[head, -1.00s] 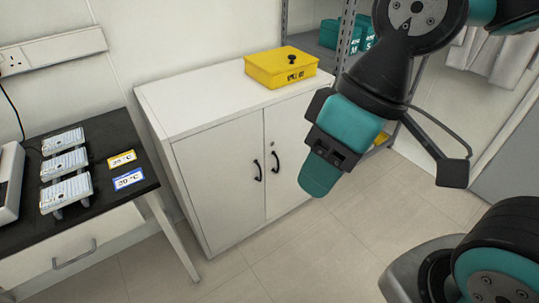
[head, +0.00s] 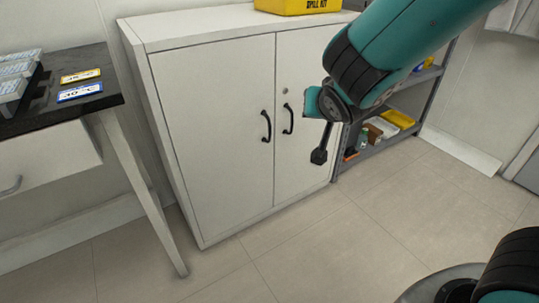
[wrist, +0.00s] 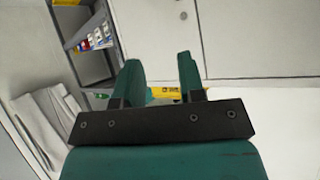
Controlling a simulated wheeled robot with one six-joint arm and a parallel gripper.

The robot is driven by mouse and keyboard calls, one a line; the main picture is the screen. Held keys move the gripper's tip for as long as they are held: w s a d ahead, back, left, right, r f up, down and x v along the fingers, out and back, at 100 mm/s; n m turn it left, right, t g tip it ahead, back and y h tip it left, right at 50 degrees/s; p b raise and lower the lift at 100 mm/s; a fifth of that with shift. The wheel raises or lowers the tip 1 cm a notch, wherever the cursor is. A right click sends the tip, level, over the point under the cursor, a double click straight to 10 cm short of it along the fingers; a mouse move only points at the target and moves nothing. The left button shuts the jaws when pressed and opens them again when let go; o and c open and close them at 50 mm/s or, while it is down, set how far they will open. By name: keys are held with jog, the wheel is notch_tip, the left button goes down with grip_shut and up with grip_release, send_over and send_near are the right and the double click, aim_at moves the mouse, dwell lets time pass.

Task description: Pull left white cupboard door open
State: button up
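The white cupboard (head: 165,150) stands ahead with both doors shut. Its left door (head: 215,130) has a black bow handle (head: 266,126) near its right edge. The right door (head: 300,160) has a matching handle (head: 288,119) and a round lock above it. My gripper (head: 312,102) is in front of the right door, to the right of both handles and apart from them. In the wrist view, which looks upside down, my gripper (wrist: 159,62) has its two teal fingers apart with nothing between them. The lock (wrist: 183,15) shows there, but no handle does.
A dark-topped table (head: 75,105) stands left of the cupboard. A yellow spill kit box (head: 295,5) sits on top of the cupboard. A grey shelf rack (head: 405,105) with small items stands to the right. The tiled floor (head: 270,250) in front is clear.

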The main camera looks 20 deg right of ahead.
jog(key=w+f+t+b, duration=0.4)
jog(key=w+f+b, duration=0.1)
jog(key=f+b, duration=0.6)
jog(key=n+t+y+b, duration=0.3)
jog(key=n, duration=0.1)
send_near(270, 127)
jog(key=w, duration=1)
jog(key=shift+w+a+f, duration=0.15)
jog(key=shift+w+a, duration=0.05)
jog(key=shift+w, duration=0.1)
grip_shut()
